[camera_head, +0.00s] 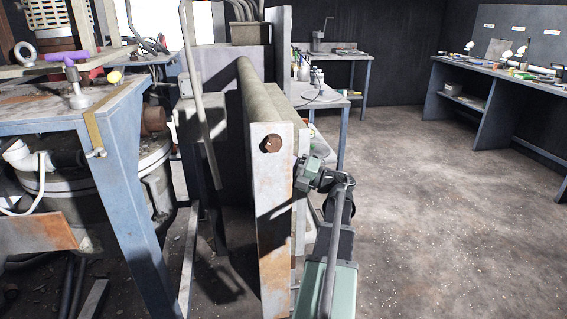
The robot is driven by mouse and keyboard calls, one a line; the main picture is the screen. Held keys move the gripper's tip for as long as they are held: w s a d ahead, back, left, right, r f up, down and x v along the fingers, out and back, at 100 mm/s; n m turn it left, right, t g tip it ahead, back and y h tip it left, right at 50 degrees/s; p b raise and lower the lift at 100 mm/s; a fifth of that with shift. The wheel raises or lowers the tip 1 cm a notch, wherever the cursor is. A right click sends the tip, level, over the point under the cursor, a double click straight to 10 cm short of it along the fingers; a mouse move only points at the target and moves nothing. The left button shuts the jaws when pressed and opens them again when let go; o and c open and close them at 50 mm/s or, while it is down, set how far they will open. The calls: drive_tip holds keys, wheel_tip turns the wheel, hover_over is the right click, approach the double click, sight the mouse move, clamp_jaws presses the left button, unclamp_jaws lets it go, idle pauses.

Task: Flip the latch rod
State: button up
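A long, thin grey rod (199,95) slants down in front of the grey machine left of centre; I cannot tell for sure whether it is the latch rod. A brass-coloured strap with a small fitting (97,140) hangs on the corner of the blue frame at the left. My arm rises from the bottom centre, and my gripper (306,174) is at its far end, close to the right edge of the rusty white upright plate. The plate stands between my gripper and the grey rod. The fingers are too small and partly hidden to show whether they are open.
The rusty white upright plate (269,205) has a round brown bolt (271,144) near its top. A blue steel frame (125,170) fills the left. Workbenches (478,78) stand at the back right. The concrete floor (440,220) to the right is open.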

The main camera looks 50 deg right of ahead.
drive_tip(key=shift+w, duration=0.15)
clamp_jaws()
